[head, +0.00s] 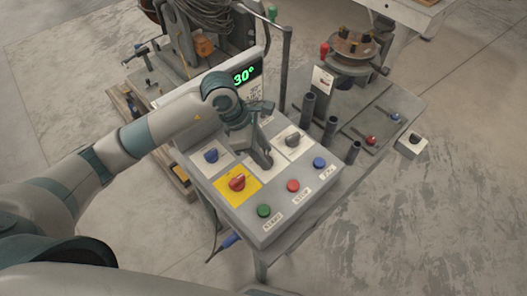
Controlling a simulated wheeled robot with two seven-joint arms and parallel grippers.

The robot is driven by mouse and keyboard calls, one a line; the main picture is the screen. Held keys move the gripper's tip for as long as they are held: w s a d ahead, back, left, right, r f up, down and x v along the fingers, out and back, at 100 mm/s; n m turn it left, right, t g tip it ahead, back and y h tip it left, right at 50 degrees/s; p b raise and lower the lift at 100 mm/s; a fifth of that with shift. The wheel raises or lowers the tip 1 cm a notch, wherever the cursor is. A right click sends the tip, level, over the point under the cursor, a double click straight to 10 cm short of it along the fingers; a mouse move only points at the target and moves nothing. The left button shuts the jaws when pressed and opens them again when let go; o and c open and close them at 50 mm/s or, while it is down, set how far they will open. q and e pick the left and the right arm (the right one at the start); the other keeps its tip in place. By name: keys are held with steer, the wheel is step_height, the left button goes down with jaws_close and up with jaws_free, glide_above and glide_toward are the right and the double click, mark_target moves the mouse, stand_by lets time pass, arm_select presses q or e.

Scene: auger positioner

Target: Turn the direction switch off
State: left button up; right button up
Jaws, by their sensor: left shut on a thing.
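A grey control box (318,193) stands in the middle of the head view, with knobs and buttons on its sloped top. My left gripper (263,158) comes down over the white plate in the middle of the upper row. It is shut on a switch there, and its fingers hide most of that switch. A blue knob (211,155) is to the left of the gripper and a dark grey knob (293,140) to the right. I cannot read which plate is labelled direction. My right gripper is out of view.
A red knob on a yellow plate (237,182) is close below the gripper. Green (264,210), red (293,186) and blue (319,162) buttons line the front. A display reading 30° (244,74) stands behind. Upright dark tubes (308,108) are at the right.

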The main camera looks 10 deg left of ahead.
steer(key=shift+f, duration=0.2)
arm_select(q)
steer(key=n+t+b, duration=0.1)
steer(key=n+b, duration=0.2)
steer(key=n, duration=0.1)
steer(key=shift+s+f, duration=0.1)
steer(key=shift+f, duration=0.05)
steer(key=n+t+y+b, duration=0.1)
steer(key=n, duration=0.1)
steer(key=n+b, duration=0.2)
steer(key=shift+s+d+t+y, duration=0.1)
steer(key=shift+d+t+y, duration=0.05)
steer(key=shift+t+y, duration=0.25)
steer(key=shift+r+n, duration=0.2)
steer(key=shift+n, duration=0.3)
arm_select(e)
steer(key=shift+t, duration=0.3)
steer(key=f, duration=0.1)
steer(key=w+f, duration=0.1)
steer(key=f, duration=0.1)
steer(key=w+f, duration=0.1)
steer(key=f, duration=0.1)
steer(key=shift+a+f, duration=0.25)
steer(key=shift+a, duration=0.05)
arm_select(q)
steer(key=o, duration=1.1)
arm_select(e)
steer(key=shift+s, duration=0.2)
